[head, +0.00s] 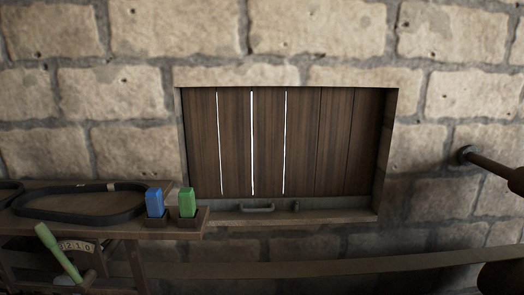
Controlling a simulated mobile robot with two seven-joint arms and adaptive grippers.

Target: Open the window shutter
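The window shutter (334,140) is a panel of dark brown upright planks in a recess of the stone wall. It covers the window opening, and bright light shows through three narrow gaps between its planks. A small metal handle (257,208) sits low at the bottom of the window, with a small dark fitting (295,205) to its right. Neither of my grippers can be made out in the head view, and nothing is seen touching the shutter.
A wooden bench (150,230) at left carries a black belt (80,215), a blue block (155,202) and a green block (187,202). A dark rod (490,168) projects at right. The space before the shutter looks clear.

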